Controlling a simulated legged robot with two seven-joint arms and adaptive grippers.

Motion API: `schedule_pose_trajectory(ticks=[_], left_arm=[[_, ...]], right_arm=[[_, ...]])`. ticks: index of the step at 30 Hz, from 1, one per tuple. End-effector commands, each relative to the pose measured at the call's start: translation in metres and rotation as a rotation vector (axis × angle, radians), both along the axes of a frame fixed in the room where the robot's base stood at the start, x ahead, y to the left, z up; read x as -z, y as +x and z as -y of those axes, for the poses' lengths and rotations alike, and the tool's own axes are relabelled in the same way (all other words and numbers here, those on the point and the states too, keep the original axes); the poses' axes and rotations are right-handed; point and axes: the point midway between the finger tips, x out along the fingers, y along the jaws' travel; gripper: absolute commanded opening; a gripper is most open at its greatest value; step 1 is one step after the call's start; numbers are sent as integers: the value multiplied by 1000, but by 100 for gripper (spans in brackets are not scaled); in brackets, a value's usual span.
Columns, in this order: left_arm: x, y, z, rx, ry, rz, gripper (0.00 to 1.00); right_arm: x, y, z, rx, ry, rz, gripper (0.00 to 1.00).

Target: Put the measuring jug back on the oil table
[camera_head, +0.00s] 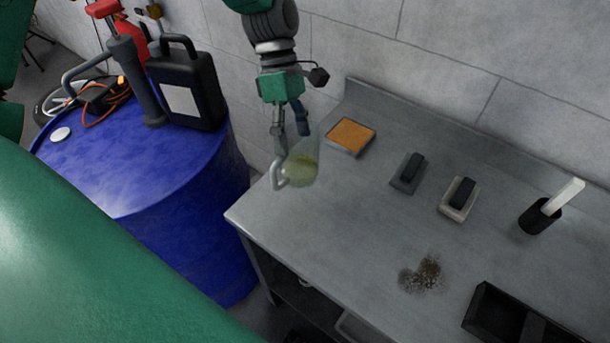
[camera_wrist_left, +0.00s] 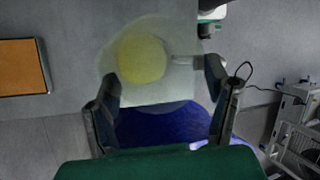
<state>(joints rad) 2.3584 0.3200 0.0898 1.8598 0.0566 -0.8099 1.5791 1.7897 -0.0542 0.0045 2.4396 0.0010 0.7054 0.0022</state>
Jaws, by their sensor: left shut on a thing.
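The measuring jug (camera_head: 303,168) is clear, with yellowish liquid low inside and a pale handle at its left. My left gripper (camera_head: 290,133) comes down from the top and is shut on it. In the head view the jug overlaps the left end of the grey metal table (camera_head: 320,225); its height above the top is hard to tell. In the left wrist view the jug (camera_wrist_left: 142,60) sits between the fingers (camera_wrist_left: 160,95), its handle to the right. My right gripper is not in view.
A blue drum (camera_head: 130,185) left of the table carries a black canister (camera_head: 187,90) and a hand pump. On the table are an orange-topped tray (camera_head: 350,136), two brushes or blocks (camera_head: 408,172), a black cup (camera_head: 538,215), a dark stain (camera_head: 421,275) and a black bin (camera_head: 515,318).

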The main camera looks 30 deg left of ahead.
Motion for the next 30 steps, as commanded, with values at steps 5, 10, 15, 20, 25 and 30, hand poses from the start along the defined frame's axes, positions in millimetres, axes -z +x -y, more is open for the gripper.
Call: schedule_pose_trajectory(ticks=[5, 10, 15, 20, 25, 30], left_arm=[[32, -8, -7, -2, -12, 2, 21], [49, -6, -8, -2, -11, 1, 21], [73, -6, -7, -1, -9, -1, 21], [86, -6, -3, -1, -5, 3, 21], [87, -6, -2, 0, -4, 4, 21], [90, -6, -5, -1, -7, 2, 21]], right_arm=[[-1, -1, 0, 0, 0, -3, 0], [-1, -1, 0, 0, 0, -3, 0], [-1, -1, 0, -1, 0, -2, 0], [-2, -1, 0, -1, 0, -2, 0], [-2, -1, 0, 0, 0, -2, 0], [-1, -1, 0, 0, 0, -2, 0]])
